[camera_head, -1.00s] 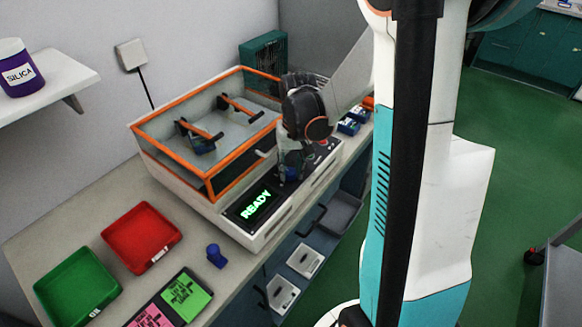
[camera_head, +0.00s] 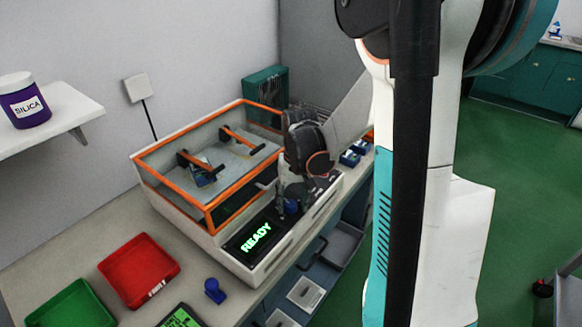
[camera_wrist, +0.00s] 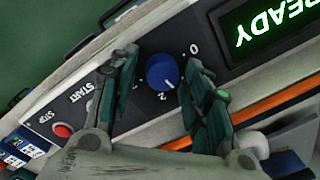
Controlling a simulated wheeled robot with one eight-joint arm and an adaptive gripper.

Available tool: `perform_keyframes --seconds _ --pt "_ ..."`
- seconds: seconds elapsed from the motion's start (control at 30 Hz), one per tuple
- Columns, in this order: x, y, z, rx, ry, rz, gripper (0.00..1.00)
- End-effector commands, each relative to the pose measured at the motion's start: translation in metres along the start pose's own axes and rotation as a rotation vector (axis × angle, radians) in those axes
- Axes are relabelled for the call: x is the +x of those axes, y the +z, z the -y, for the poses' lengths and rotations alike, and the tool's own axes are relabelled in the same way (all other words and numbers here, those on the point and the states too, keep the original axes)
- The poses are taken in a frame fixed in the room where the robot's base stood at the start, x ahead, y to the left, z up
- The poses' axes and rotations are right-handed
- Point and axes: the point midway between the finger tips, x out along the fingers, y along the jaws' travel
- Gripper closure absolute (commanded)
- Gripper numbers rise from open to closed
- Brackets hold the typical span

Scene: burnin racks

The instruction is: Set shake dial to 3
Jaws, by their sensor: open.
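The shake dial is a round blue knob (camera_wrist: 163,72) on the dark front panel in the wrist view. A white pointer line on it points toward the lower right, near the "2" mark. A "0" mark shows at its upper right; the "3" mark is not readable. My gripper (camera_wrist: 160,95) is open, with one finger on each side of the dial and visible gaps to it. In the head view my gripper (camera_head: 293,195) is over the panel of the shaker (camera_head: 190,215), partly hiding the dial. The display (camera_head: 256,238) reads READY.
The shaker's orange-edged clear box (camera_head: 185,212) rises behind the panel. A red tray (camera_head: 138,262), a green tray (camera_head: 70,307) and a small blue object (camera_head: 214,291) stand on the bench.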

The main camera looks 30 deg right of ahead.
Motion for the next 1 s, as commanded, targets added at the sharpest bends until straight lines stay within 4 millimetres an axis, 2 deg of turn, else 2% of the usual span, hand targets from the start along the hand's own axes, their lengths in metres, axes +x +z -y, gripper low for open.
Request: perform_keyframes --seconds 0.27,0.87,0.9,1.0 --pt "0.0 -0.001 0.003 -0.128 -0.004 0.007 0.5" --pt "0.001 -0.002 0.002 -0.798 -0.002 0.052 0.5" --pt "-0.002 -0.002 0.002 -0.835 -0.002 0.054 0.5" --pt "-0.029 -0.002 0.003 -0.825 -0.002 0.054 0.5"
